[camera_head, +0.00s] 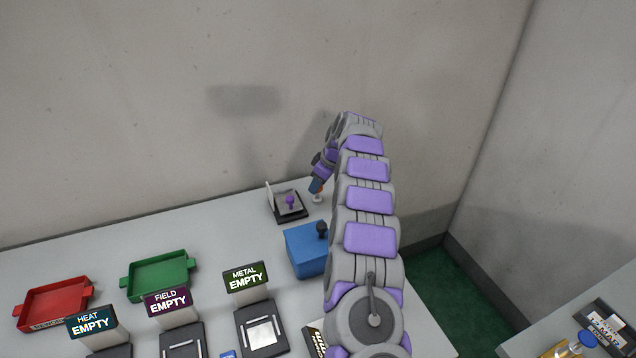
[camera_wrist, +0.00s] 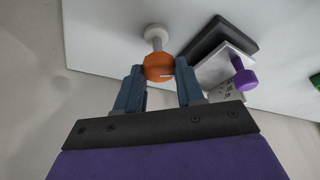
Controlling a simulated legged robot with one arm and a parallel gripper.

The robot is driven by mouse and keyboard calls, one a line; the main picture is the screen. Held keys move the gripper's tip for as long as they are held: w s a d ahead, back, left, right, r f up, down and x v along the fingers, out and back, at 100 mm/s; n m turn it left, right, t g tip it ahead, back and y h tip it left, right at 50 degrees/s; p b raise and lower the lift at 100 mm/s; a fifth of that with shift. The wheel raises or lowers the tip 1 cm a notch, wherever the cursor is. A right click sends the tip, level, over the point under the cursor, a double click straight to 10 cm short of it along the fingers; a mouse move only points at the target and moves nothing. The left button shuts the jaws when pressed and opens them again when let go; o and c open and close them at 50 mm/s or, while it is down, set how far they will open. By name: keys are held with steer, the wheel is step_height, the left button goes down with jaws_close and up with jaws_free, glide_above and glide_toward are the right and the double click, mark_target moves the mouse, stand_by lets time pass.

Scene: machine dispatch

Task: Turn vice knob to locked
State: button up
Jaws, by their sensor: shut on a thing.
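An orange knob (camera_wrist: 158,68) with a pale mark line sits between the fingertips of my gripper (camera_wrist: 160,72) in the wrist view. Behind it is a round white piece (camera_wrist: 155,32) on a short stem. My gripper is shut on the orange knob. In the head view my gripper (camera_head: 317,187) is at the back of the table, and the knob is mostly hidden by it. Beside it, a purple knob (camera_head: 290,202) stands on a dark-based device (camera_head: 290,216); this knob also shows in the wrist view (camera_wrist: 243,76). No readable locked mark shows.
A blue box (camera_head: 305,253) with a dark knob stands in front of my gripper. Green (camera_head: 160,277) and red (camera_head: 52,303) trays lie to the left. Stands labelled HEAT, FIELD and METAL (camera_head: 246,277) read EMPTY. The wall is close behind.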

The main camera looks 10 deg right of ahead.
steer(key=shift+r+m+p, duration=0.15)
steer(key=shift+m+p, duration=0.2)
steer(key=shift+m, duration=0.05)
steer(key=m+h+p, duration=0.1)
steer(key=m+p, duration=0.1)
steer(key=p, duration=0.1)
steer(key=shift+r+m+t, duration=0.15)
steer(key=shift+m+t, duration=0.25)
steer(key=shift+m+t+h+p, duration=0.3)
steer(key=shift+m+p, duration=0.6)
steer(key=shift+p, duration=0.25)
steer(key=shift+f, duration=0.25)
steer(key=o, duration=1)
steer(key=shift+a, duration=0.1)
steer(key=shift+o, duration=0.2)
